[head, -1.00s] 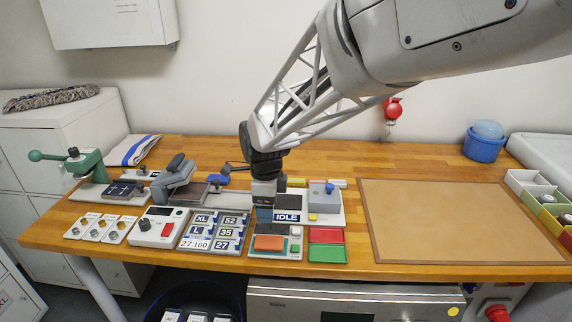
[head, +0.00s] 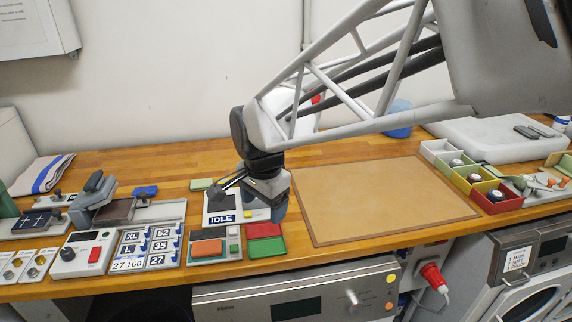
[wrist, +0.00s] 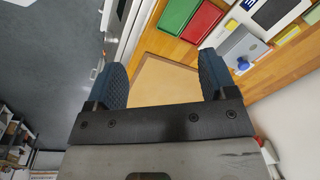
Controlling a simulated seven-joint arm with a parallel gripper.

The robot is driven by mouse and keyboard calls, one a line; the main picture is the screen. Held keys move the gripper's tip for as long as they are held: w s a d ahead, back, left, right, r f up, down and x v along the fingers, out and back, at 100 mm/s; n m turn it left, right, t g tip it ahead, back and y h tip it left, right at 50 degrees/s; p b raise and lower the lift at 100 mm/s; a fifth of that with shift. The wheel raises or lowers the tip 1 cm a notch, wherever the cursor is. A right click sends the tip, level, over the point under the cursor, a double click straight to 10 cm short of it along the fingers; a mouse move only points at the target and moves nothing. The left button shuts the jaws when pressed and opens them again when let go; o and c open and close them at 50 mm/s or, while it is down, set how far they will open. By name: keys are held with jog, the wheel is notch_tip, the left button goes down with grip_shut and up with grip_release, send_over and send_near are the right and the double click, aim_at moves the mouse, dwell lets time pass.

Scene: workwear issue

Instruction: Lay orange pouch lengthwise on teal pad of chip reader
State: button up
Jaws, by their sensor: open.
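The orange pouch (head: 207,247) lies flat on the chip reader (head: 216,259), its long side running left to right in the head view. Teal of the pad shows around it only as a thin edge; its exact fit is too small to tell. My gripper (head: 279,214) is up and to the right of the pouch, apart from it, in front of the device marked IDLE. In the wrist view my gripper (wrist: 163,82) has its two blue fingers wide apart with nothing between them. The pouch and reader are not in the wrist view.
A red tray (head: 263,230) and a green tray (head: 266,247) sit right of the reader. A tag board (head: 147,262) is on its left. A large tan mat (head: 380,198) lies clear to the right, with sorting bins (head: 468,178) beyond it.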

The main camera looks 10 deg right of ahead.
jog(key=s+d+r+n+t, duration=0.1)
jog(key=s+d+n, duration=0.9)
jog(key=s, duration=0.6)
jog(key=d, duration=0.2)
jog(key=shift+s+d, duration=0.15)
jog(key=shift+d, duration=0.25)
dwell(1.0)
